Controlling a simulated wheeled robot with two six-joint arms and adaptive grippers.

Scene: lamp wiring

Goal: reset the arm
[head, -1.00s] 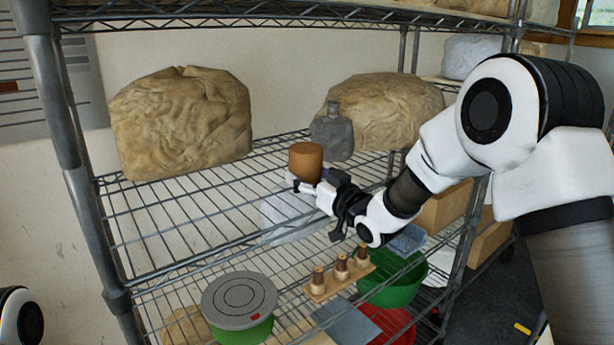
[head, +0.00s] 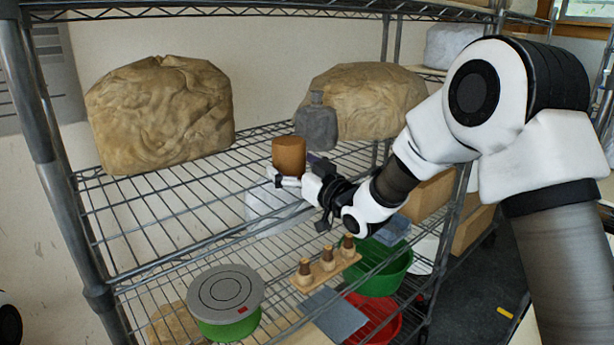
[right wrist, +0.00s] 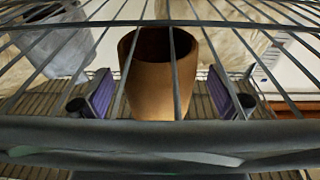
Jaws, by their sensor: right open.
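My right gripper (head: 288,180) is open at the brown cylindrical cup (head: 289,156), which stands upright on the wire shelf. In the right wrist view the cup (right wrist: 160,75) appears between the two spread purple-padded fingers of the gripper (right wrist: 163,95), with a gap on each side. Shelf wires cross in front of the cup in that view, so its depth relative to the fingers is hard to tell. Of my left arm only a dark rounded part shows at the lower left edge of the head view; its gripper is out of frame.
Behind the cup are a grey bottle (head: 316,122) and crumpled brown bags (head: 165,112). The lower shelf holds a grey-lidded green pot (head: 225,295), a wooden peg rack (head: 326,268), a green tub (head: 380,270) and a red bowl (head: 376,318). A metal post (head: 50,160) stands left. The upper shelf's left front is clear.

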